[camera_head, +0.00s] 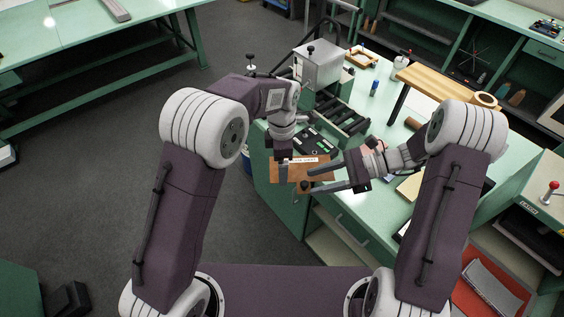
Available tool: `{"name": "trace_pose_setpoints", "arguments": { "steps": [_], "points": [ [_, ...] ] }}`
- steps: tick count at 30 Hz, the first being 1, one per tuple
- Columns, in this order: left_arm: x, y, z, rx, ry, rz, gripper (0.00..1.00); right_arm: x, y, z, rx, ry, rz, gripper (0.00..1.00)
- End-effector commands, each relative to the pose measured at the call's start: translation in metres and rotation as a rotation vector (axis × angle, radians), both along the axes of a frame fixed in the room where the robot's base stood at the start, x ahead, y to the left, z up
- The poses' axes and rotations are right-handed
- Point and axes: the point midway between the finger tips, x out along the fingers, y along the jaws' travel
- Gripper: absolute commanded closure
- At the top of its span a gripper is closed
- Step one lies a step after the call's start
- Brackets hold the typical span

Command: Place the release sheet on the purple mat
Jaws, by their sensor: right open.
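A thin orange-brown sheet (318,173), which looks like the release sheet, is near the front left edge of the green bench, with a white label strip by its far edge. My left gripper (284,175) comes down over the sheet's left part and appears shut on it. My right gripper (309,181) is open, its two dark fingers pointing left across the sheet's right part. I cannot tell whether they touch it. I cannot make out a purple mat; the grippers and sheet hide part of the bench there.
A black roller conveyor (341,117) and a grey box-shaped machine (318,66) stand behind the grippers. Open floor lies to the left.

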Motion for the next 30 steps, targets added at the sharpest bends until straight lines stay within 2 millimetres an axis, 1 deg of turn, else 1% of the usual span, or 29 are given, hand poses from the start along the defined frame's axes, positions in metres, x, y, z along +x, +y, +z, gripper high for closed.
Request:
{"name": "trace_pose_setpoints", "arguments": {
  "steps": [1, 3, 7, 9, 12, 17, 20, 22, 24, 26, 27, 28, 29, 30],
  "points": [
    [0.0, 0.0, 0.0, 0.0, 0.0, 0.0, 0.51, 0.002, -0.014, 0.005, -0.002, -0.003, -0.005, 0.54],
    [0.0, 0.0, 0.0, 0.0, 0.0, 0.0, 0.51, 0.003, -0.031, 0.012, -0.003, -0.003, -0.006, 0.54],
    [0.0, 0.0, 0.0, 0.0, 0.0, 0.0, 0.51, 0.005, -0.055, 0.022, -0.002, -0.002, -0.004, 0.54],
    [0.0, 0.0, 0.0, 0.0, 0.0, 0.0, 0.51, 0.006, -0.064, 0.026, -0.002, -0.002, -0.002, 0.54],
    [0.0, 0.0, 0.0, 0.0, 0.0, 0.0, 0.51, 0.006, -0.071, 0.029, -0.001, 0.0, -0.001, 0.54],
    [0.0, 0.0, 0.0, 0.0, 0.0, 0.0, 0.51, 0.006, -0.073, 0.029, -0.003, -0.014, 0.004, 0.54],
    [0.0, 0.0, 0.0, 0.0, 0.0, 0.0, 0.51, 0.011, -0.08, 0.011, -0.077, -0.073, 0.01, 0.54],
    [0.0, 0.0, 0.0, 0.0, 0.0, 0.0, 0.51, 0.003, -0.088, -0.013, -0.164, -0.102, 0.041, 0.54],
    [0.0, 0.0, 0.0, 0.0, 0.0, 0.0, 0.51, -0.014, -0.098, -0.039, -0.269, -0.129, 0.097, 0.54],
    [0.0, 0.0, 0.0, 0.0, 0.0, 0.0, 0.51, -0.033, -0.109, -0.059, -0.387, -0.177, 0.185, 0.54],
    [0.0, 0.0, 0.0, 0.0, 0.0, 0.0, 0.51, -0.047, -0.117, -0.069, -0.476, -0.227, 0.277, 0.54],
    [0.0, 0.0, 0.0, 0.0, 0.0, 0.0, 0.51, -0.059, -0.123, -0.075, -0.552, -0.28, 0.367, 0.54],
    [0.0, 0.0, 0.0, 0.0, 0.0, 0.0, 0.51, -0.069, -0.128, -0.078, -0.625, -0.343, 0.469, 0.54],
    [0.0, 0.0, 0.0, 0.0, 0.0, 0.0, 0.51, -0.079, -0.134, -0.078, -0.717, -0.441, 0.613, 0.54]
  ]
}}
